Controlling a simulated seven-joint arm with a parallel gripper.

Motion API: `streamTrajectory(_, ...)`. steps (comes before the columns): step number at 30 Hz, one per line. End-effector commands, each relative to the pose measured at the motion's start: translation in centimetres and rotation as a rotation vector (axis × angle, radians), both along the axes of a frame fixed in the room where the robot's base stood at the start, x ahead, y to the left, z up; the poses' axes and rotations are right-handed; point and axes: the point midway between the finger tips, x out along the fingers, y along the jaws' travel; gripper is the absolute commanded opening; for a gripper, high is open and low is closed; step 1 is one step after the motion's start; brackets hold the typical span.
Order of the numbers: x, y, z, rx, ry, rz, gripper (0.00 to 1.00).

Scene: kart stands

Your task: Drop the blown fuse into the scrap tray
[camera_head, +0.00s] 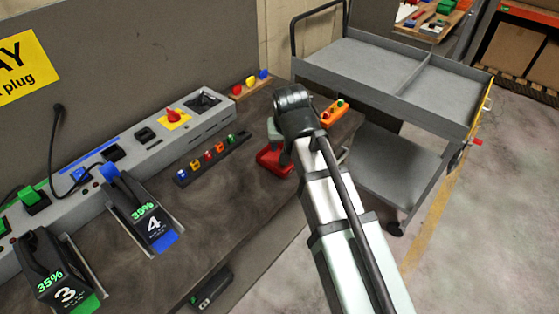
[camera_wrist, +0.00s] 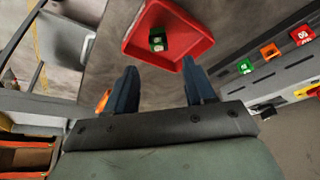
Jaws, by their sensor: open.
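The red scrap tray (camera_wrist: 180,60) lies on the bench just beyond my fingertips in the wrist view. In the head view the tray (camera_head: 268,160) is partly hidden by my arm. A small green fuse (camera_wrist: 157,40) lies inside the tray; I cannot read whether it is blown. My gripper (camera_wrist: 161,75) is open, with nothing between its two dark fingers, and is over the near side of the tray. In the head view my fingers are hidden behind the wrist and arm.
A dark fuse rack (camera_head: 212,158) with several coloured fuses is left of the tray. An orange holder (camera_head: 335,112) is right of my wrist. A grey cart (camera_head: 385,75) stands beyond the bench. Battery packs (camera_head: 150,215) stand at the left. Bare bench lies in front of the rack.

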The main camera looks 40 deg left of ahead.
Motion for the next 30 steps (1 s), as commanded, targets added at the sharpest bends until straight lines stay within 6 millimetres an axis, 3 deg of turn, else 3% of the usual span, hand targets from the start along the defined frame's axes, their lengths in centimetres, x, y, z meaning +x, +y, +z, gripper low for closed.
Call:
streamTrajectory(18, -2.2, -2.2, 7.7, 0.001, -0.001, 0.0, 0.54)
streamTrajectory(30, -2.6, -2.6, 8.9, 0.0, 0.0, 0.0, 0.54)
